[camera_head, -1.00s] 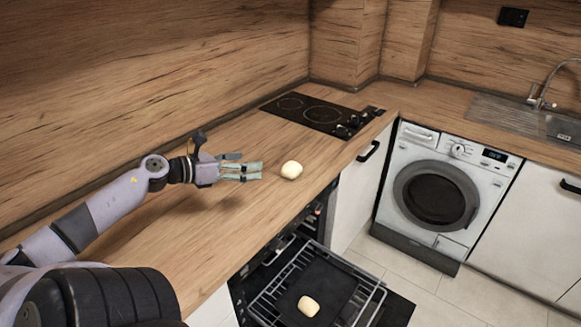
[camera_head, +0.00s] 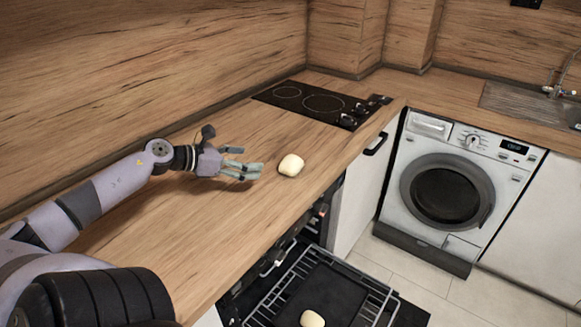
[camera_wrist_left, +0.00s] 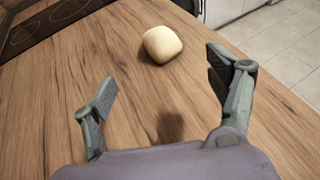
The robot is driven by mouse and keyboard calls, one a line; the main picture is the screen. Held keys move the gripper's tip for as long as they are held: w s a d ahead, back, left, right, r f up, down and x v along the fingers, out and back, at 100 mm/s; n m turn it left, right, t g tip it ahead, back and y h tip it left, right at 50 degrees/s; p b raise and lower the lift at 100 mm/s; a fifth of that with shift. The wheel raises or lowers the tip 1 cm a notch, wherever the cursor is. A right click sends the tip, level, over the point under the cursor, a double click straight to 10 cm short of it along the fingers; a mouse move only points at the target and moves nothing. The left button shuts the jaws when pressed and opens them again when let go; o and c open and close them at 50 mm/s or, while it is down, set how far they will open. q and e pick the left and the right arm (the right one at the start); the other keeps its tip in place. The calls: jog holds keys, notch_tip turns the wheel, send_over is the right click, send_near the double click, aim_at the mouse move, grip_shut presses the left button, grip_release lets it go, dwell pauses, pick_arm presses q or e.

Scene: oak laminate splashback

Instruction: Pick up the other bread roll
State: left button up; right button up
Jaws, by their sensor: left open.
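One pale bread roll (camera_head: 291,165) lies on the wooden worktop, near its front edge. It also shows in the left wrist view (camera_wrist_left: 162,44), ahead of the fingers and apart from them. My left gripper (camera_head: 252,162) is open and empty, just left of this roll and low over the worktop. In the left wrist view its two fingers (camera_wrist_left: 163,88) are spread wide. A second bread roll (camera_head: 312,319) sits on the dark tray in the open oven, partly cut off by the bottom of the head view. My right gripper is not in view.
The wooden worktop (camera_head: 160,237) is clear around the roll. A black hob (camera_head: 312,102) lies behind it. The open oven's wire rack (camera_head: 275,297) and dark tray (camera_head: 338,295) stick out below the worktop edge. A washing machine (camera_head: 447,187) stands at the right.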

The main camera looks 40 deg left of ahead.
aim_at(285, 162)
pick_arm(q)
jog(key=b+x, duration=0.2)
jog(key=x, duration=0.5)
jog(key=shift+w+f, duration=0.2)
jog(key=shift+w, duration=0.05)
jog(key=shift+w+d+f+b, duration=0.1)
jog(key=shift+w+d+b, duration=0.15)
jog(key=shift+w+b, duration=0.25)
jog(key=shift+w+d+f+b, duration=0.2)
jog(key=shift+w+f+b, duration=0.25)
jog(key=shift+w, duration=0.15)
jog(key=shift+x, duration=1.9)
jog(key=shift+c, duration=0.4)
jog(key=c, duration=1.2)
